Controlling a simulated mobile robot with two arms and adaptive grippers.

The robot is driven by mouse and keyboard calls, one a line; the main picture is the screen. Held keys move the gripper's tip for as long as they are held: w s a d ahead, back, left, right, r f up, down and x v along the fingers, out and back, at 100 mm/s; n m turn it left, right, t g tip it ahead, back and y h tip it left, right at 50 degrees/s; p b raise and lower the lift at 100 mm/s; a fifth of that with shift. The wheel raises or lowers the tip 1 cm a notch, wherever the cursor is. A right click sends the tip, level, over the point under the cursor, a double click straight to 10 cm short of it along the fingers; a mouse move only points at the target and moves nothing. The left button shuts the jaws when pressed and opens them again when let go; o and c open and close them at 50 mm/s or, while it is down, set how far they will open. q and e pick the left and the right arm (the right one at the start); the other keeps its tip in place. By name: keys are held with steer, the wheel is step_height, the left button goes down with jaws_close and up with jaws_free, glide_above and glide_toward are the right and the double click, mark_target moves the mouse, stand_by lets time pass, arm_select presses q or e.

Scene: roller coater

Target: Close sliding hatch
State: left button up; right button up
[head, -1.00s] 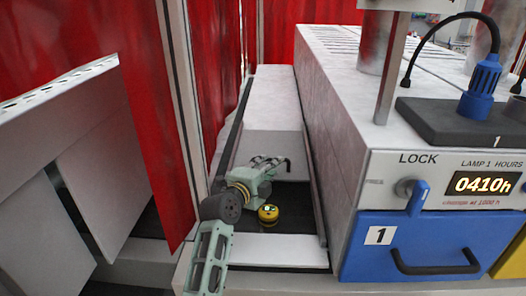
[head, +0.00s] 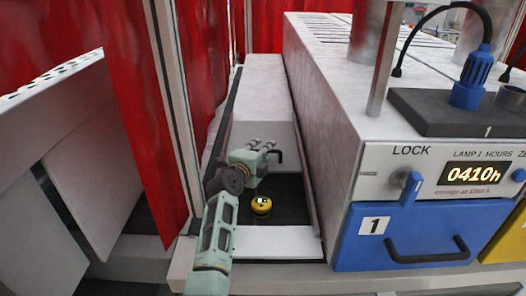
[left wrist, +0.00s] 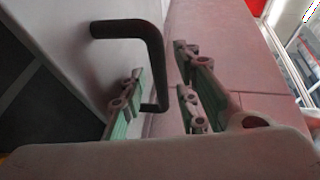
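The pale grey sliding hatch (head: 262,100) covers the far part of a long channel beside the machine. Its near end face carries a black bent handle (head: 277,155), which also shows in the left wrist view (left wrist: 153,50). My left gripper (head: 262,145) is at the hatch's end face, next to the handle. In the left wrist view its two green-padded fingers (left wrist: 160,100) are spread apart, with the lower end of the handle between them. A gap shows on both sides, and I cannot tell whether either finger touches it. My right gripper is in neither view.
The near part of the channel is open and dark (head: 287,208), with a yellow round thing (head: 261,206) in it. A white ledge (head: 280,242) closes its front. The machine with a blue drawer (head: 350,245) stands right; red curtains (head: 140,120) hang left.

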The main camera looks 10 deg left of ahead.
arm_select(q)
steer(key=shift+w, duration=0.1)
steer(key=shift+c, duration=0.4)
jaws_close()
